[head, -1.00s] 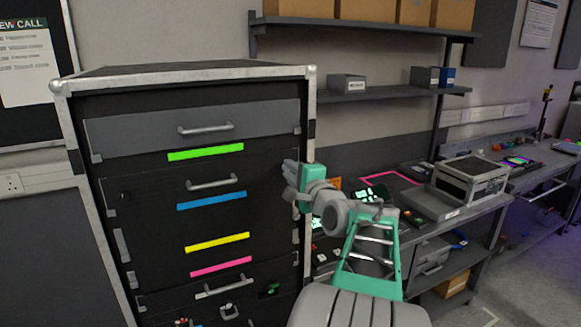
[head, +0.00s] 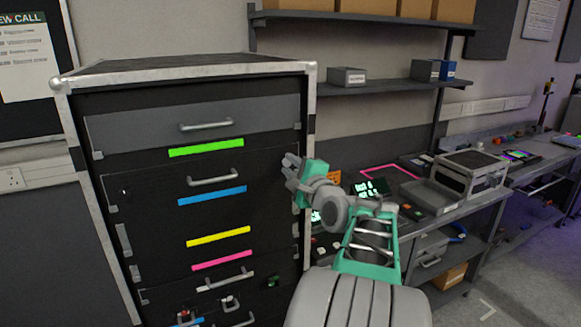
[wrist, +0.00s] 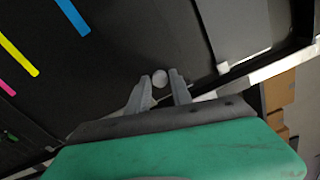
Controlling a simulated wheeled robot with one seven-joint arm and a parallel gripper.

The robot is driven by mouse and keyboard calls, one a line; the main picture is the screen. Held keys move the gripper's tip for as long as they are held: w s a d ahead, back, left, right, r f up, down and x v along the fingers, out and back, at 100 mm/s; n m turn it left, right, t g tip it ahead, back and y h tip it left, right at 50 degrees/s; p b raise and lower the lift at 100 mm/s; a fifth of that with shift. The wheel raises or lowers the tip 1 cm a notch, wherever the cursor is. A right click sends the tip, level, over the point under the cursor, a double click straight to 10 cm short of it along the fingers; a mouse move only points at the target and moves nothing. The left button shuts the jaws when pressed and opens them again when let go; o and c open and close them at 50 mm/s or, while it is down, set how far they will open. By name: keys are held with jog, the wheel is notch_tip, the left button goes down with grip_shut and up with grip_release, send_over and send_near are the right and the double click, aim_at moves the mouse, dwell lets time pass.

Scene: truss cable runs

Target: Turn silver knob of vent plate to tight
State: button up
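A small round silver knob (wrist: 160,78) stands on the dark front of the tall black case (head: 150,225). It shows in the wrist view between the tips of my two grey fingers. My gripper (wrist: 160,90) is open, with a finger on each side of the knob; I cannot tell whether either touches it. In the head view my gripper (head: 290,166) is at the right edge of the case front, beside the blue strip's drawer, and the knob is not visible there. I cannot make out the vent plate's outline or any tight mark.
The case has drawer handles (head: 206,126) and green, blue (head: 212,195), yellow and pink strips. A metal frame edge (head: 308,130) runs close to my gripper. A workbench with a flight case (head: 470,172) stands to the right, below shelves (head: 375,88).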

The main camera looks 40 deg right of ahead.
jog(key=o, duration=0.3)
jog(key=shift+s+f, duration=0.1)
jog(key=shift+s, duration=0.25)
jog(key=b+v, duration=0.2)
jog(key=v, duration=0.5)
jog(key=shift+a, duration=0.2)
